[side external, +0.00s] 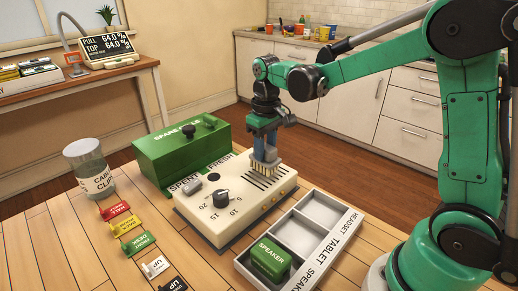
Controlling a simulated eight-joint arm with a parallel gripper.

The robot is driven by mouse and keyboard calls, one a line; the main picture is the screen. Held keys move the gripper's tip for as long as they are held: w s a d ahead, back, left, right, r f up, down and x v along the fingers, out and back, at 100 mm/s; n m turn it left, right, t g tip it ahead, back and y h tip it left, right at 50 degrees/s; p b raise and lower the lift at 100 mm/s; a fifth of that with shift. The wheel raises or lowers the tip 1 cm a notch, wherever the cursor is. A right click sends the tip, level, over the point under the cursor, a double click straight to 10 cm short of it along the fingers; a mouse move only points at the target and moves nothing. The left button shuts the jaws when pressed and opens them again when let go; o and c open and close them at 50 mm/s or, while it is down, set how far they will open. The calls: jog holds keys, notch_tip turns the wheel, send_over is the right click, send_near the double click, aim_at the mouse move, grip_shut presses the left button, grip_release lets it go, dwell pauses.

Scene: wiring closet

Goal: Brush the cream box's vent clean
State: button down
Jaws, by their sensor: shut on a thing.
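The cream box (238,212) sits on the wooden table, with a dark dial on its top. Its vent (282,181) is a row of dark slots in the top, towards the back right. My gripper (264,146) points down above the vent and is shut on a brush (264,168) with pale bristles. Any dirt on the vent is too small to make out.
A green box (180,158) stands close behind the cream box. A grey tray (297,238) with a green speaker block (270,260) lies at front right. A glass jar (87,167) and several coloured tags (127,226) are on the left. My arm reaches in from the right.

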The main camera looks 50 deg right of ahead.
jog(key=shift+f, duration=0.7)
jog(key=shift+w, duration=0.1)
jog(key=shift+w+r, duration=0.1)
jog(key=shift+w, duration=1)
jog(key=shift+s+f, duration=0.2)
jog(key=shift+s, duration=0.95)
jog(key=shift+w, duration=1.15)
jog(key=shift+s+r, duration=0.2)
jog(key=shift+s, duration=1)
jog(key=shift+r, duration=0.95)
